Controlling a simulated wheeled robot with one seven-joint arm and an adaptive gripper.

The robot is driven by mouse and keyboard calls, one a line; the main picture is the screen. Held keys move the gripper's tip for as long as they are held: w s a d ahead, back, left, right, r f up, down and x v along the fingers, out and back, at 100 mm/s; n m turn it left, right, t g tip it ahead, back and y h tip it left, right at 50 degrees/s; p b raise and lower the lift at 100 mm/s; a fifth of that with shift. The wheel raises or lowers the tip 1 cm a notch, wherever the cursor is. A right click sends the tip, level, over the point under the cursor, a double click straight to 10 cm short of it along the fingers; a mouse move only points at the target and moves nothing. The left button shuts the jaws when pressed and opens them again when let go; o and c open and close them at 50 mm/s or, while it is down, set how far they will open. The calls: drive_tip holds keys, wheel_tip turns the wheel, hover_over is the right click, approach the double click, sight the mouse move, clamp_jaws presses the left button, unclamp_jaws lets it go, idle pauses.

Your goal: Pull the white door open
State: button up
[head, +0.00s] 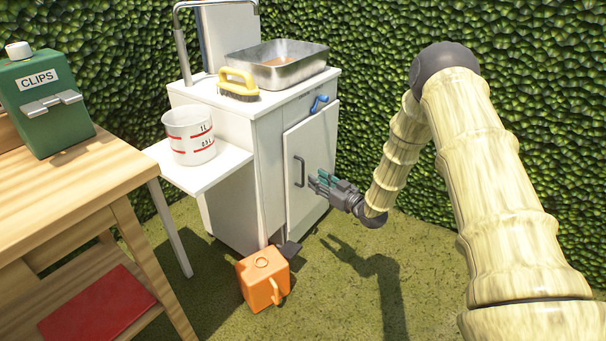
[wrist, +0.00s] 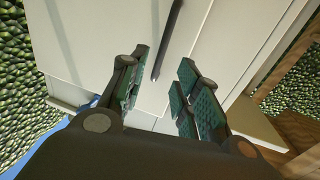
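The white door (head: 312,165) is on the front of a white cabinet (head: 230,190) and looks shut. A dark vertical bar handle (head: 299,171) sits near its left edge. My gripper (head: 317,182) is in front of the door, close to the right of the handle in the head view. In the wrist view, my gripper (wrist: 163,97) has its green-padded fingers spread apart. The handle (wrist: 168,42) shows there ahead of and partly between the fingers, and no finger visibly closes on it. I cannot tell how much gap is left to the handle.
An orange watering can (head: 265,278) stands on the ground before the cabinet. A blue handle (head: 318,103) sits above the door. A measuring cup (head: 190,135) is on the side shelf; a metal tray (head: 276,66) and brush (head: 238,83) are on top. A wooden table (head: 75,200) is at left.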

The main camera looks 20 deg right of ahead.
drive_tip(key=b, duration=0.2)
hover_over(303, 184)
drive_tip(key=shift+w+d, duration=0.1)
drive_tip(key=shift+w, duration=0.2)
clamp_jaws()
